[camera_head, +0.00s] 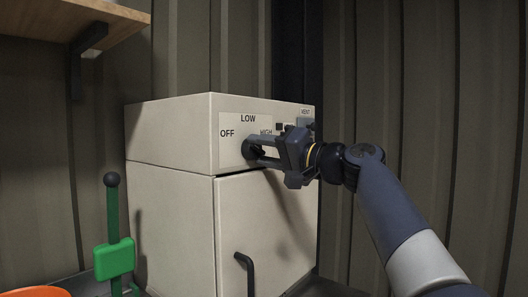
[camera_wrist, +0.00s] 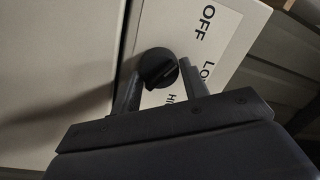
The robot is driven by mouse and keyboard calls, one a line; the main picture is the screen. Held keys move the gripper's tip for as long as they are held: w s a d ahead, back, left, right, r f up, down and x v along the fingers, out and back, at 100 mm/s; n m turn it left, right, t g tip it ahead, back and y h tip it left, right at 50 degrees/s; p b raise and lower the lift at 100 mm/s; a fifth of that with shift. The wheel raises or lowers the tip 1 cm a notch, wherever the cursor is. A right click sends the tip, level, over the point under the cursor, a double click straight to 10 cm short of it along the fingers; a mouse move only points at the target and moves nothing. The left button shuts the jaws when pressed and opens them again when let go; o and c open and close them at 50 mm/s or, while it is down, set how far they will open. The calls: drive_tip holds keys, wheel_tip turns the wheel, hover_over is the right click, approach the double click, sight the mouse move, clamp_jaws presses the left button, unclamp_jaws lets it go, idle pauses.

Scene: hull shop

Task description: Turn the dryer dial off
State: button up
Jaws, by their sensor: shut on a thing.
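The dryer (camera_head: 172,132) is a cream box with a white label panel marked OFF, LOW and HIGH on its upper front. The black round dial (camera_head: 247,148) sits on this panel, partly hidden by my gripper in the head view. The dial (camera_wrist: 157,66) shows clearly in the wrist view, with a raised ridge slanting across its face. I cannot tell which end of the ridge is the pointer. My gripper (camera_head: 256,152) reaches in from the right. Its two fingers (camera_wrist: 160,82) lie on either side of the dial, shut on it.
Small dark controls and a "VENT" label (camera_head: 305,112) are right of the dial, partly behind my gripper. A dark door handle (camera_head: 246,272) juts out below. A green lever with a black ball (camera_head: 112,180) and an orange object (camera_head: 35,292) are at left. A wooden shelf (camera_head: 65,18) hangs upper left.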

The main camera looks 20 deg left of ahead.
drive_tip(key=o, duration=1)
drive_tip(key=shift+f, duration=0.1)
drive_tip(key=shift+c, duration=0.2)
drive_tip(key=b+v, duration=0.2)
drive_tip(key=v, duration=0.8)
drive_tip(key=shift+d, duration=0.4)
drive_tip(key=shift+s+a, duration=0.1)
drive_tip(key=p+x, duration=0.2)
drive_tip(key=x, duration=0.9)
drive_tip(key=shift+m, duration=0.4)
drive_tip(key=shift+d, duration=0.2)
